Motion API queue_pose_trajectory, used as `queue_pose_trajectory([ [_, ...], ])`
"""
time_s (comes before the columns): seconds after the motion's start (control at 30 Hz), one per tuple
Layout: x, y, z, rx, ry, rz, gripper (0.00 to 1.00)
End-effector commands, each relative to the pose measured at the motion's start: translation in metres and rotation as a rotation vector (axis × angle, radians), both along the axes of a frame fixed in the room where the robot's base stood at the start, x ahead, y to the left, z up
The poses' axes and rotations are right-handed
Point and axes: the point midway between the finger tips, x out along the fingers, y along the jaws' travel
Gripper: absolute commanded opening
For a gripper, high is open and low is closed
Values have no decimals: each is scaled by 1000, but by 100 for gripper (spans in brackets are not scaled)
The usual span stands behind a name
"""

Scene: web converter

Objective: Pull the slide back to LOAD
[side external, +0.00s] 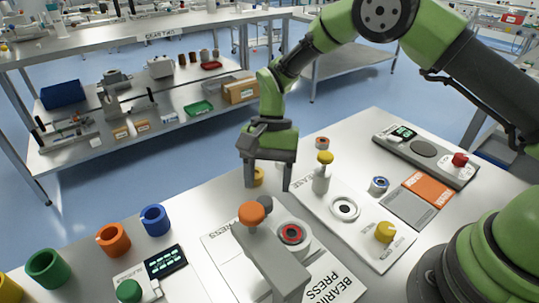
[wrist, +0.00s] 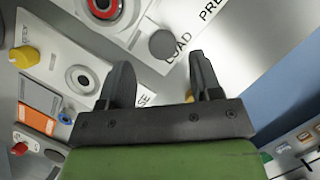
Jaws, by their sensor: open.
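The bearing press (side external: 275,265) stands at the front of the bench, with an orange ball (side external: 252,213) on its lever. A dark grey round knob (side external: 265,203) sits beside the orange ball; in the wrist view this knob (wrist: 162,44) is next to the printed word LOAD. I cannot tell how it joins the slide. A red ring (side external: 292,234) sits in a round seat on the press; it also shows in the wrist view (wrist: 102,5). My gripper (side external: 268,186) is open and empty, pointing down above the far edge of the press plate. Its fingers (wrist: 160,70) are spread on either side of the knob's line, apart from it.
A second station to the right has a yellow-topped post (side external: 323,170), a ring seat (side external: 344,208) and a yellow knob (side external: 385,232). A yellow piece (side external: 258,176) shows between my fingers, farther back. Orange (side external: 113,238) and blue (side external: 155,220) cups stand at left.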

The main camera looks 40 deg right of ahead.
Motion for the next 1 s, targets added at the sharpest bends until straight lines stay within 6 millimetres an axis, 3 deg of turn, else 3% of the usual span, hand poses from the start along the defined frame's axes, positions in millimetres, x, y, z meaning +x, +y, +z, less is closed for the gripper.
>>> queue_pose_trajectory([
  [0.1,8,-7,24,1,-6,-3,58],
  [0.3,16,-16,51,0,-2,-2,58],
  [0.83,17,-20,67,1,-16,4,58],
  [1.0,9,-31,113,11,-131,35,58],
])
